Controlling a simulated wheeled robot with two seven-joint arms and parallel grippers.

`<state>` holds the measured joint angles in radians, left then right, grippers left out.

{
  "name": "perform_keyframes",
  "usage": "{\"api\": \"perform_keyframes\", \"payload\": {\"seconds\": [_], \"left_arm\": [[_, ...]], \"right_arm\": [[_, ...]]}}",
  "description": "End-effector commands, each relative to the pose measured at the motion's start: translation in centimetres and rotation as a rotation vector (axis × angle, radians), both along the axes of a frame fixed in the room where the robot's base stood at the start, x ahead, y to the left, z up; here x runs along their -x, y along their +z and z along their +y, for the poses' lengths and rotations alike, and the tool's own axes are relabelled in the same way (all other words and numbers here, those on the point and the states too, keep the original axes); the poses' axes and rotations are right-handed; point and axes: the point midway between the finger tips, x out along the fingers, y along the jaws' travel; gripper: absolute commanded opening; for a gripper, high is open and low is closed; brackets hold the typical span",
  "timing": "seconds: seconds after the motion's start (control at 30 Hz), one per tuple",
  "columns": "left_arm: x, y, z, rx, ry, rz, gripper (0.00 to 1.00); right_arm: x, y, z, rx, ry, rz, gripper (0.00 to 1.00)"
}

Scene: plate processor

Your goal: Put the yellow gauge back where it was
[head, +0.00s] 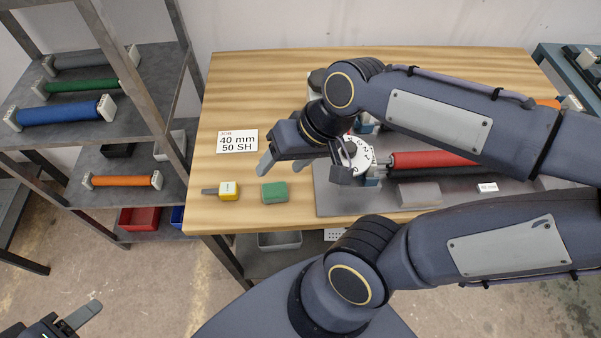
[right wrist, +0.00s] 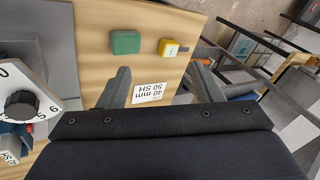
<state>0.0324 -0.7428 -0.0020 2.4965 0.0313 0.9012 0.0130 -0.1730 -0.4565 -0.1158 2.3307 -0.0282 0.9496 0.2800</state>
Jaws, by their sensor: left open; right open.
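The yellow gauge (head: 228,190), a small block with a white face and a grey tip, lies on the wooden table near its front left edge. It also shows in the right wrist view (right wrist: 168,47), beyond my fingers. My right gripper (head: 302,166) is open and empty above the table, right of the gauge and apart from it. In the right wrist view its two fingers (right wrist: 160,82) stand wide apart. My left gripper (head: 66,326) is open at the bottom left corner, away from the table and partly cut off by the frame.
A green block (head: 274,192) lies just right of the gauge. A "40 mm 50 SH" card (head: 237,141) lies behind it. A machine with a white dial (head: 362,157) and red roller (head: 432,159) stands right, partly hidden by my arm. A roller shelf (head: 130,187) stands left.

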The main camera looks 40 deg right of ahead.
Motion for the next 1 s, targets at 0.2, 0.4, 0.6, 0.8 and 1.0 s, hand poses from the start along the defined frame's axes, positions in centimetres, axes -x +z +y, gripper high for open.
{"api": "perform_keyframes", "payload": {"seconds": [0.2, 0.4, 0.6, 0.8, 1.0], "left_arm": [[0.0, 0.0, 0.0, 0.0, 0.0, 0.0, 0.52], [0.0, 0.0, 0.0, 0.0, 0.0, 0.0, 0.52], [0.0, 0.0, 0.0, 0.0, 0.0, 0.0, 0.52], [0.0, 0.0, 0.0, 0.0, 0.0, 0.0, 0.52], [0.0, 0.0, 0.0, 0.0, 0.0, 0.0, 0.52]], "right_arm": [[3.4, -0.5, -0.8, 0.072, 0.041, -0.183, 0.59], [3.9, -0.7, -0.8, 0.095, 0.056, -0.212, 0.59], [3.9, -0.7, -0.8, 0.094, 0.057, -0.212, 0.59], [3.9, -0.7, -0.8, 0.094, 0.056, -0.21, 0.59], [3.9, -0.7, -0.8, 0.094, 0.056, -0.21, 0.59]]}}
